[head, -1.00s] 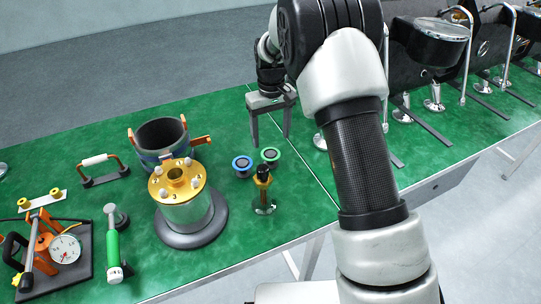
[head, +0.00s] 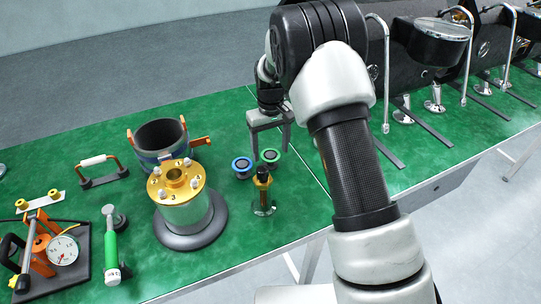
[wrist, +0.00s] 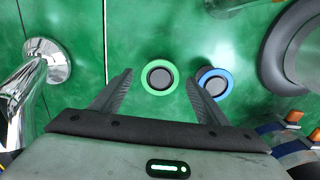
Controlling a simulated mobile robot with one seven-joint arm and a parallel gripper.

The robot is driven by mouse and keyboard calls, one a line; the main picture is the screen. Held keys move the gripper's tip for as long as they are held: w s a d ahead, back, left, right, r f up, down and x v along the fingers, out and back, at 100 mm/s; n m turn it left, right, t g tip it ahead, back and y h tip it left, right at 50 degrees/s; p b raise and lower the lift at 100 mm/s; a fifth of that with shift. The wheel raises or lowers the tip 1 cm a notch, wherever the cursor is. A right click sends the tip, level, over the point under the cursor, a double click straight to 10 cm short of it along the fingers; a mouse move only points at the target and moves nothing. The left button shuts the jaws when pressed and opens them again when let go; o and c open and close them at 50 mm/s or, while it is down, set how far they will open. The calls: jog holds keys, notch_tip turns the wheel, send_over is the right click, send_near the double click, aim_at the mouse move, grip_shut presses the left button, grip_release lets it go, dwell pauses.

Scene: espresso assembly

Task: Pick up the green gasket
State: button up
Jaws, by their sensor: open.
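The green gasket (head: 270,156) is a small green ring with a dark centre lying on the green table. In the wrist view the green gasket (wrist: 159,77) shows ahead of and between the two fingertips. My gripper (head: 270,150) is open and empty, with its fingers pointing down over the gasket. In the wrist view the fingers of my gripper (wrist: 160,78) are spread apart on either side. How far the fingertips are above the table is hard to tell.
A blue ring (head: 242,166) lies close beside the green gasket, and also shows near one finger in the wrist view (wrist: 228,75). A gold-topped stand (head: 263,190) is just in front. A gold-topped cylinder (head: 184,202) is to the left. A chrome post (wrist: 52,62) is at the wrist view's left.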

jog(key=shift+f, duration=0.2)
jog(key=c, duration=1.1)
